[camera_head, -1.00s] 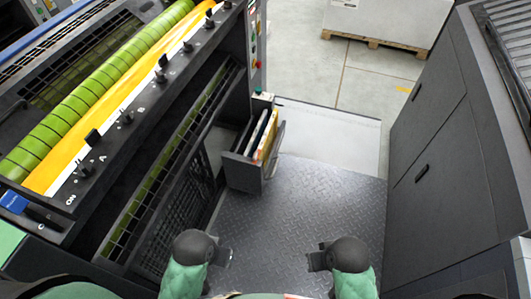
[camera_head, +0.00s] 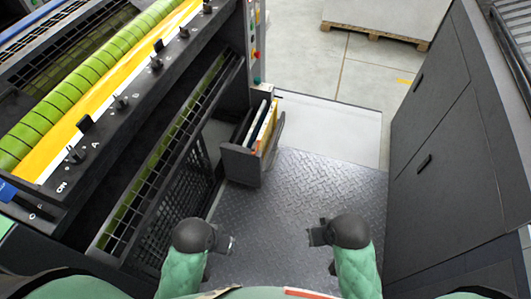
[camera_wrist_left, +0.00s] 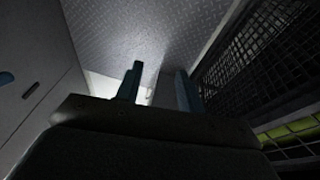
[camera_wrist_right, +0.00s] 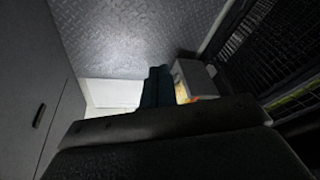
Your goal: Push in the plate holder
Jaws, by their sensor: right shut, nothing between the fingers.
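The plate holder is a dark grey box (camera_head: 238,165) standing out from the press's lower side in the head view. Upright thin plates with white and orange-yellow edges (camera_head: 265,132) stand in it. Part of the holder (camera_wrist_right: 191,75) shows in the right wrist view, beyond my fingers. My left gripper (camera_head: 230,245) is open and empty, in front of the holder and apart from it. Its two fingers (camera_wrist_left: 158,88) stand apart in the left wrist view. My right gripper (camera_head: 314,236) is shut and empty, in front and to the right of the holder, not touching it.
The press (camera_head: 130,105) with its mesh guard (camera_head: 183,185) runs along the left. A tall dark cabinet (camera_head: 440,150) stands on the right. The diamond-plate floor (camera_head: 310,185) between them is clear. A pallet (camera_head: 377,33) lies at the back.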

